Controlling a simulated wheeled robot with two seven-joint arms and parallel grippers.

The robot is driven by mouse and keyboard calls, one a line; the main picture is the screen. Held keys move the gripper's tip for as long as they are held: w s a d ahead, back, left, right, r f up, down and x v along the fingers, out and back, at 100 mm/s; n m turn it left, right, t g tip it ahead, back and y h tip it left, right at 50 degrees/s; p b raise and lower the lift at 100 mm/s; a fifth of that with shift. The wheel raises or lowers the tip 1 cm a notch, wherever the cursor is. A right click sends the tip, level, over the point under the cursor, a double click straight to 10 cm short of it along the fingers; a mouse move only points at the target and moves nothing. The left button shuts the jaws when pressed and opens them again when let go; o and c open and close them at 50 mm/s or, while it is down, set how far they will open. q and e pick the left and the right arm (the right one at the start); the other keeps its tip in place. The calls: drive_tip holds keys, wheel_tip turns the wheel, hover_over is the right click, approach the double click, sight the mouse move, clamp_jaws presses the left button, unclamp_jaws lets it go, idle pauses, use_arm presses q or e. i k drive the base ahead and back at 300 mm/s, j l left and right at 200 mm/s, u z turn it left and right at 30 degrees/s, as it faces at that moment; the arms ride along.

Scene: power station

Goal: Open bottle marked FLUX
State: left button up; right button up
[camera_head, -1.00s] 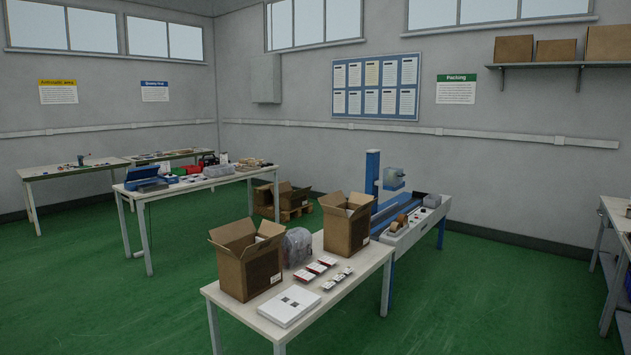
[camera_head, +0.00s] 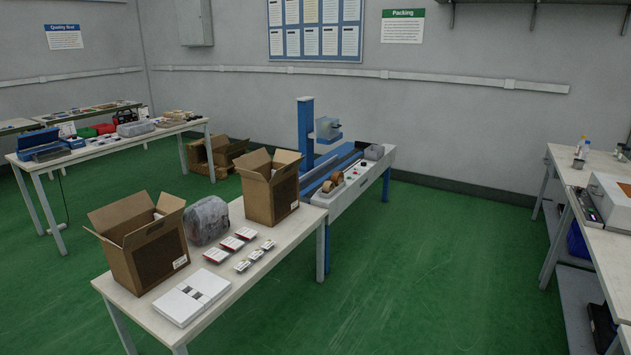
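A small bottle (camera_head: 581,146) with a pale body and a coloured cap stands on the workbench (camera_head: 567,162) at the right edge of the head view. It is too small to read any label, so I cannot tell whether it is marked FLUX. A small grey container (camera_head: 578,163) stands just in front of it. Neither of my grippers shows in the head view.
The packing table (camera_head: 215,318) with two open cartons (camera_head: 150,250) and (camera_head: 272,190) stands in front. A blue sealing machine (camera_head: 306,130) is behind it. Green floor (camera_head: 430,270) is clear between this table and the right workbench.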

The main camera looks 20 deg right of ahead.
sight(581, 143)
drive_tip(key=i+l+z, duration=0.95)
drive_tip(key=i+z, duration=0.2)
drive_tip(key=i+l+z, duration=0.1)
drive_tip(key=i+z, duration=0.25)
drive_tip(key=i, duration=3.7)
drive_tip(key=i+z, duration=0.15)
drive_tip(key=i, duration=0.3)
drive_tip(key=i+j+z, duration=0.15)
drive_tip(key=i, duration=0.3)
drive_tip(key=i+z, duration=0.15)
drive_tip(key=i, duration=0.35)
drive_tip(key=i+j+z, duration=0.15)
drive_tip(key=i, duration=0.3)
drive_tip(key=j, duration=0.1)
